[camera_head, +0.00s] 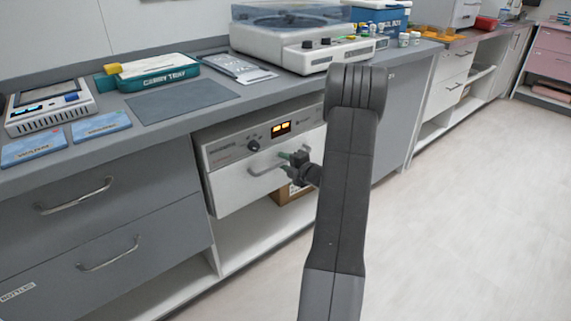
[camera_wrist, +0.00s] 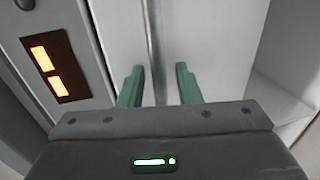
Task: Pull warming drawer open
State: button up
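The warming drawer (camera_head: 232,190) is a light grey front under the counter, with a control panel of a dark knob and a lit orange display (camera_head: 281,128) above it. It looks closed. Its metal bar handle (camera_head: 262,170) is partly hidden behind my gripper (camera_head: 297,160) and arm. In the wrist view, the green fingers of my gripper (camera_wrist: 160,82) are apart, and the handle bar (camera_wrist: 154,45) runs between them with a gap on each side. The orange display (camera_wrist: 50,72) shows at the left there. I cannot tell how deep the fingers reach past the bar.
Grey drawers (camera_head: 80,210) stand to the left, and an open shelf with a cardboard box (camera_head: 292,192) lies below the warming drawer. The counter above holds a centrifuge-like machine (camera_head: 295,40), a carry tray (camera_head: 155,72) and a grey mat (camera_head: 182,100). The floor (camera_head: 470,210) at right is clear.

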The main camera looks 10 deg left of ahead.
grip_shut()
jog(key=f+p+v, duration=0.2)
jog(key=p+v, duration=0.2)
jog(key=v, duration=1)
jog(key=d+f+p+v, duration=0.1)
jog(key=f+p+v, duration=0.2)
jog(key=v, duration=1.1)
jog(key=shift+s+d+f+p, duration=0.2)
jog(key=shift+s+p, duration=0.25)
jog(key=shift+p, duration=0.1)
grip_release()
